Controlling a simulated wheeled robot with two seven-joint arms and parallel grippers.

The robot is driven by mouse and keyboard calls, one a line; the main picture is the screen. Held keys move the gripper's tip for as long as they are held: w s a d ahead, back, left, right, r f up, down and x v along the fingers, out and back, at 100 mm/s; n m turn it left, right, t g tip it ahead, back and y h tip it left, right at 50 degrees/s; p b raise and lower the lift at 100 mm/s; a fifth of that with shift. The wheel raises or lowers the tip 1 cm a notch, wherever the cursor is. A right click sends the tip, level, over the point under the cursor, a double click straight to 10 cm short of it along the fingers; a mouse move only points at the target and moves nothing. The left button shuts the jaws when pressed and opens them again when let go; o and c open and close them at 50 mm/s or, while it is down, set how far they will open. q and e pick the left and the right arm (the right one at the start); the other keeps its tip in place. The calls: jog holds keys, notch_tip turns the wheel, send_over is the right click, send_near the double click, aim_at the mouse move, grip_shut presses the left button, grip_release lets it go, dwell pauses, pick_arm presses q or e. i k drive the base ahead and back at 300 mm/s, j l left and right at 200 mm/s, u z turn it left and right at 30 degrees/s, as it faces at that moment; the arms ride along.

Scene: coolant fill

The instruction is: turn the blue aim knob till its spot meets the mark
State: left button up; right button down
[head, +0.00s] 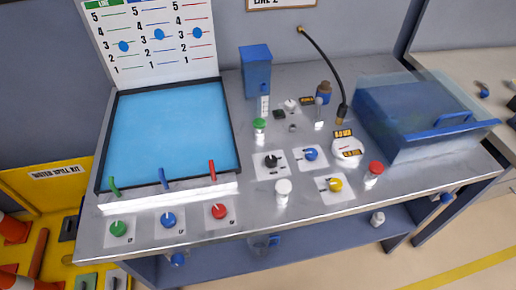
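A blue knob (168,219) sits on a light square plate at the bench's front left, between a green knob (118,228) and a red knob (219,211). Behind it a blue upright piece (164,178) stands at the front edge of a blue panel (170,125). A second blue knob (311,154) sits on a white plate right of centre, beside a black knob (271,161). I cannot tell from the picture which blue knob is the aim knob. Any spot or mark by either is too small to read. Neither gripper is in view.
A white chart (150,60) with numbered scales and blue dots stands behind the panel. A clear-lidded blue box (415,115) is at right. A black hose (325,62) arches at the back.

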aim_at(169, 220)
jog(key=k+u, duration=0.1)
jog(key=u, duration=0.95)
jog(key=k+l, duration=0.15)
jog(key=l, duration=0.2)
jog(key=k+l+u, duration=0.1)
jog(key=l, duration=0.2)
jog(key=k+l, duration=0.25)
jog(key=l+u, duration=0.05)
jog(key=l, duration=0.05)
